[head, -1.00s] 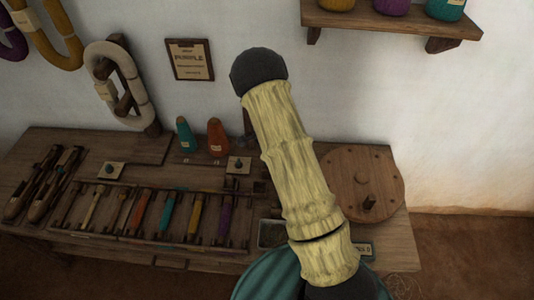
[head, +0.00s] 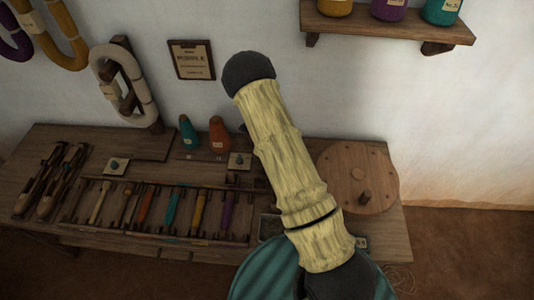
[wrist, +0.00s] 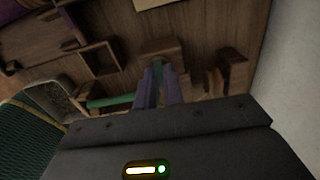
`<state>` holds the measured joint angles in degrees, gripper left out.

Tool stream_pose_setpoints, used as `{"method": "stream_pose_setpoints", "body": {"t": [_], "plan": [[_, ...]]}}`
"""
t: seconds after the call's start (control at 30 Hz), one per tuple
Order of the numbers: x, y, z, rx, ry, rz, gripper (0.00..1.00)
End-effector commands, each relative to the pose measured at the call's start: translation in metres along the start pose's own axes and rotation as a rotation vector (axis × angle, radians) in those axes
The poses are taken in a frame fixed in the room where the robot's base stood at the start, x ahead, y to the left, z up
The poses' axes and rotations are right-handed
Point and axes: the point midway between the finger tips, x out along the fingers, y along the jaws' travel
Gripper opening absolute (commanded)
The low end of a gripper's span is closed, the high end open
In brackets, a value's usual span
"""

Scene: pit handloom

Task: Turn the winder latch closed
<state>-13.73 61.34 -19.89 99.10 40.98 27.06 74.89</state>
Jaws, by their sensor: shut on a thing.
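In the wrist view, my gripper (wrist: 158,84) has its two fingers close together at a small wooden block (wrist: 162,48). It is shut on a small green piece (wrist: 157,68) at the block, which I take to be the winder latch. Most of this piece is hidden between the fingers. A green rod (wrist: 110,101) lies just left of the fingers; whether it joins the held piece I cannot tell. In the head view my own arm hides the gripper and the latch.
The bench (head: 165,148) carries a rack of coloured shuttles (head: 150,210), two cones (head: 217,133) and a round wooden disc (head: 358,178). A shelf with jars (head: 388,22) hangs above right. In the wrist view a wooden bracket (wrist: 235,70) stands close right of the fingers.

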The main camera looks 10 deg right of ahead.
Motion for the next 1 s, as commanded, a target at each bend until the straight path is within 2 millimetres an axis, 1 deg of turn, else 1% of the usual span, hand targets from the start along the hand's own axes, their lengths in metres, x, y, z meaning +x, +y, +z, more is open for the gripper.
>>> {"method": "stream_pose_setpoints", "body": {"t": [0.3, 0.33, 0.4, 0.43, 0.77, 0.87, 0.97, 1.0], "plan": [[-0.001, -0.002, 0.000, 0.005, -0.001, -0.004, 0.00], [-0.001, -0.002, 0.000, 0.005, -0.001, -0.004, 0.14], [-0.001, -0.001, 0.000, 0.004, -0.001, -0.004, 0.28], [-0.001, -0.001, 0.000, 0.004, -0.001, -0.003, 0.32], [-0.002, -0.001, 0.000, 0.003, -0.001, -0.001, 0.32], [-0.009, -0.001, 0.001, 0.003, -0.002, -0.002, 0.32], [-0.022, -0.001, 0.000, 0.003, -0.001, -0.004, 0.32], [-0.029, -0.001, 0.001, 0.002, -0.001, -0.004, 0.32]]}}
